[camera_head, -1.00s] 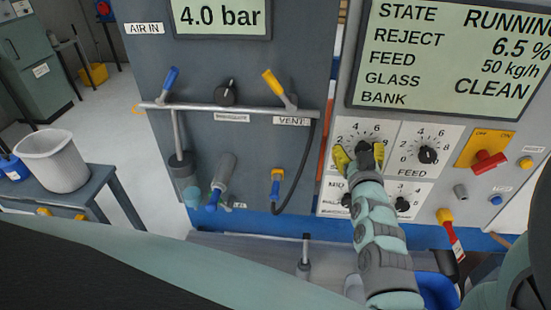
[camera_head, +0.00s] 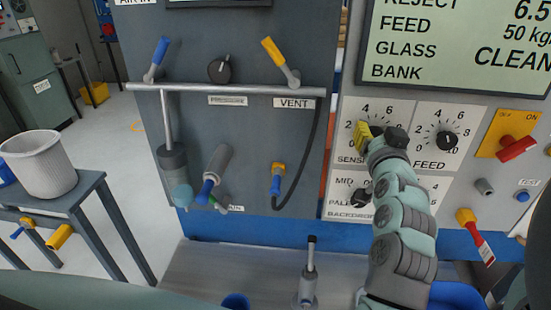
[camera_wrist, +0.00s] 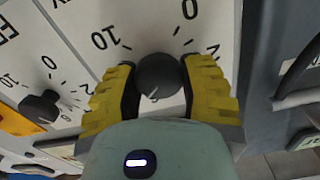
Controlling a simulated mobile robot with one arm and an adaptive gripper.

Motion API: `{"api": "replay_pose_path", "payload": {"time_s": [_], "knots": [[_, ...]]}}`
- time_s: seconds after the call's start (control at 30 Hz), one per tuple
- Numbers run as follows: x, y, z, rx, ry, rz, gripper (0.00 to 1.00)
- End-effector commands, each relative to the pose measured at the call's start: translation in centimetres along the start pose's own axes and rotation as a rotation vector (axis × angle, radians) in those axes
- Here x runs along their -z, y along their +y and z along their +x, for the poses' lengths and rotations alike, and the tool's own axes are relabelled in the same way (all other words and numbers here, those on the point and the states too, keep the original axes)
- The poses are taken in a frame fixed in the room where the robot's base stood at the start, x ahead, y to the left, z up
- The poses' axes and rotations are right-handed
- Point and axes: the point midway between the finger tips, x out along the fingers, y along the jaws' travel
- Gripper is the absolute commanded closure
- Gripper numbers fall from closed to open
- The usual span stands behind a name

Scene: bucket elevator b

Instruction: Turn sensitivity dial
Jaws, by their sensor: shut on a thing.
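The sensitivity dial (camera_wrist: 160,75) is a round black knob on a white scale plate (camera_head: 350,112), marked "SENSI…" in the head view. In the wrist view the knob sits between the two yellow-padded fingers of my gripper (camera_wrist: 159,92), and the fingers are shut on its sides. In the head view my gripper (camera_head: 380,136) covers the knob, so its pointer is hidden there. One yellow pad shows on the left and a dark finger part on the right.
The black feed dial (camera_head: 447,139) is close on the right. A backdrop dial (camera_head: 361,197) sits below, partly behind my wrist. A red-handled switch (camera_head: 517,147) is farther right. The vent lever (camera_head: 281,62) and a grey pipe are on the left panel.

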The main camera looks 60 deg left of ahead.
Motion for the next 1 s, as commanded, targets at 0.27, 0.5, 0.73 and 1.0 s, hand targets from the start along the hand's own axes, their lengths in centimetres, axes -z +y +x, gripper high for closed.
{"api": "replay_pose_path", "payload": {"time_s": [0.27,0.5,0.73,1.0], "knots": [[-0.14,-0.23,0.0,0.006,-0.005,0.0,0.48],[-0.08,-0.12,0.0,0.003,-0.003,-0.002,0.26],[-0.05,-0.05,0.0,0.001,-0.002,-0.003,0.26],[0.14,-0.1,0.01,0.001,-0.002,-0.028,0.26]]}}
